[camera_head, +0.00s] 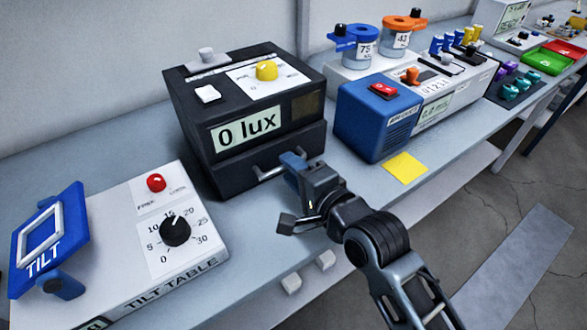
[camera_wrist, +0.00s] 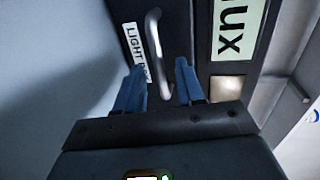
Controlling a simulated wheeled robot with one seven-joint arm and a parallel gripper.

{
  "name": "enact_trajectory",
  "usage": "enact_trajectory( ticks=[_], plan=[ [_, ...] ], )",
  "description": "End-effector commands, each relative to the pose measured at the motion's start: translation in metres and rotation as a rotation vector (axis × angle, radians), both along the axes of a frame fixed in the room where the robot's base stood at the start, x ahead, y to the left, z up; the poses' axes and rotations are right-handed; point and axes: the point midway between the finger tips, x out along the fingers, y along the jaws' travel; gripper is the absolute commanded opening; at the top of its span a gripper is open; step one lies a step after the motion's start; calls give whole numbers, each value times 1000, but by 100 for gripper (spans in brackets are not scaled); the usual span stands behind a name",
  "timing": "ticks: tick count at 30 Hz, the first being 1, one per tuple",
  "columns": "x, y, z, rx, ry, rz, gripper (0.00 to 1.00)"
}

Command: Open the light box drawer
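The light box (camera_head: 245,105) is a black case with a "0 lux" display, a yellow knob and a white button on top. Its drawer (camera_head: 235,182) forms the lower front and looks closed. The drawer has a silver bar handle (camera_head: 265,174). In the wrist view the handle (camera_wrist: 153,45) stands near a partly hidden "LIGHT B..." label. My gripper (camera_head: 288,162) is at the right part of the handle. Its blue fingers (camera_wrist: 160,75) are apart, with the bar showing between them. Contact with the bar cannot be made out.
A tilt table (camera_head: 180,275) with a dial and blue plate stands to the left. A blue unit with a red switch (camera_head: 383,90) stands to the right, near a yellow note (camera_head: 406,167).

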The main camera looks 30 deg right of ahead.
Motion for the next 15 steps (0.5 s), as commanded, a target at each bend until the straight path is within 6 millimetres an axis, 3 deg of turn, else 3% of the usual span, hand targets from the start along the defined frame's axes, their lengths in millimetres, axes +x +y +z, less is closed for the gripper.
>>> enact_trajectory(
  ticks=[7,15],
  plan=[
    [1,0,0,0,0,0,38],
    [0,0,0,0,0,0,12]
  ],
)
